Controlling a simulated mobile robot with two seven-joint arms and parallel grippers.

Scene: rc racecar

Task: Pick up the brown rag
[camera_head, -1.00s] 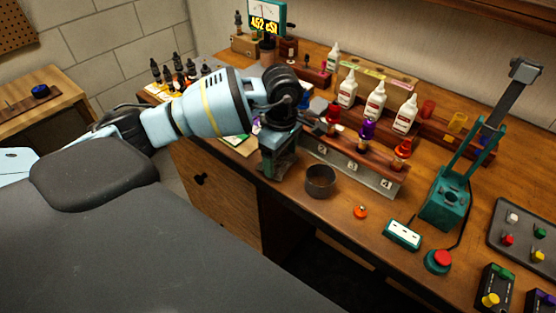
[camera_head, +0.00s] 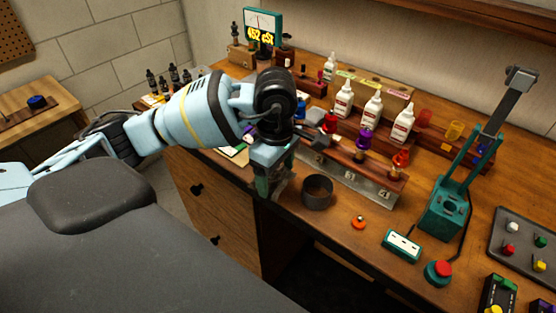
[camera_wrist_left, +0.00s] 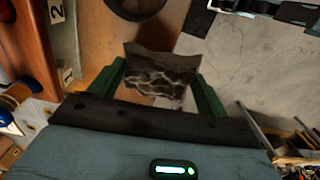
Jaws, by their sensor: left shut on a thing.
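The brown rag (camera_wrist_left: 161,75) shows in the left wrist view as a dark, crumpled piece with pale, light-streaked folds. It lies between the two green fingers of my left gripper (camera_wrist_left: 158,90), which is shut on it. In the head view my left gripper (camera_head: 268,188) points down at the front edge of the workbench, just left of a dark round cup (camera_head: 317,193). I cannot make out the rag in the head view; the gripper and arm hide it. My right gripper is in neither view.
A numbered rack (camera_head: 350,172) with coloured-cap bottles stands behind the cup. White bottles (camera_head: 373,109) are farther back. A teal press (camera_head: 442,212), a white-faced teal box (camera_head: 402,245) and a red button (camera_head: 438,272) are to the right. Wooden drawers (camera_head: 215,215) lie below the bench edge.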

